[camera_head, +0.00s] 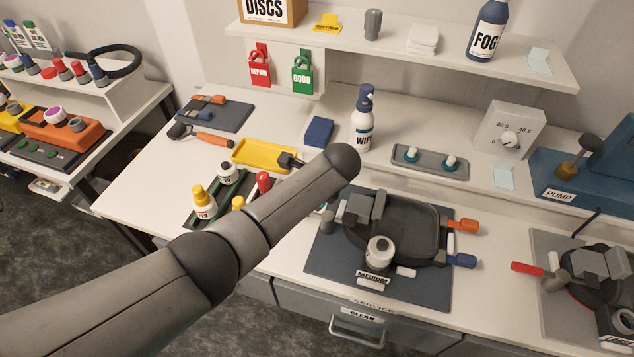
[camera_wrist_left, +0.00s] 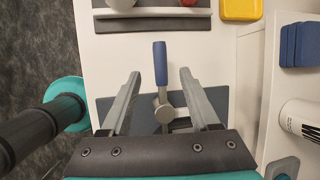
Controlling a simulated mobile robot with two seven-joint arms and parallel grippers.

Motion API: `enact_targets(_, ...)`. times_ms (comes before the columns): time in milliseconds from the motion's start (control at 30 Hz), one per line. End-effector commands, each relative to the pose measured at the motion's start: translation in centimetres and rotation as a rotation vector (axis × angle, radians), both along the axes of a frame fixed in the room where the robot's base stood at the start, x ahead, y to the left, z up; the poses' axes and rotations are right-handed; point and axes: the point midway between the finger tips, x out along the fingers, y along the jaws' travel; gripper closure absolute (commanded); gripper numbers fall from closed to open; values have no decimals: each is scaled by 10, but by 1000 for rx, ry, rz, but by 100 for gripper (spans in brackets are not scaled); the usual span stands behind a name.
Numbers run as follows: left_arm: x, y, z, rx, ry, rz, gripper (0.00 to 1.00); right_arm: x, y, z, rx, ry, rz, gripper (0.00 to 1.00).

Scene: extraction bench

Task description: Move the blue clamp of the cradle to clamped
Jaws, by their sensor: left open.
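The blue clamp (camera_wrist_left: 160,65) shows in the left wrist view as a blue lever on a round metal pivot (camera_wrist_left: 163,108). The lever points up the picture, away from the cradle's dark mat. My left gripper (camera_wrist_left: 160,76) is open, with one finger on each side of the lever and gaps showing on both sides. In the head view the dark cradle (camera_head: 409,228) stands on its mat with grey jaw blocks at its left. The metal pivot (camera_head: 327,223) shows beside my forearm, which hides the blue lever and most of the gripper. My right gripper is not in view.
A bottle tray (camera_head: 188,222) and a yellow tray (camera_head: 240,163) lie left of and behind the cradle. A white pump bottle (camera_head: 362,130) stands behind it. Orange (camera_head: 462,226) and blue (camera_head: 461,261) tabs stick out at its right. A second cradle (camera_head: 600,290) is far right.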

Motion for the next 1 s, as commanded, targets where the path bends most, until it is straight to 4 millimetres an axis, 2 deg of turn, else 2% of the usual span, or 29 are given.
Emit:
enact_targets(200, -11, -13, 38, -1, -3, -1, 38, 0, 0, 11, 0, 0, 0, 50)
enact_targets(500, -26, -30, 85, 0, -1, 0, 38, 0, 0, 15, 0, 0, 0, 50)
enact_targets(700, -31, -34, 99, 2, 1, 2, 38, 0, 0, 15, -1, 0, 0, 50)
enact_targets(1000, -32, -35, 101, 2, 1, 2, 38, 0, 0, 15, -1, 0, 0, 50)
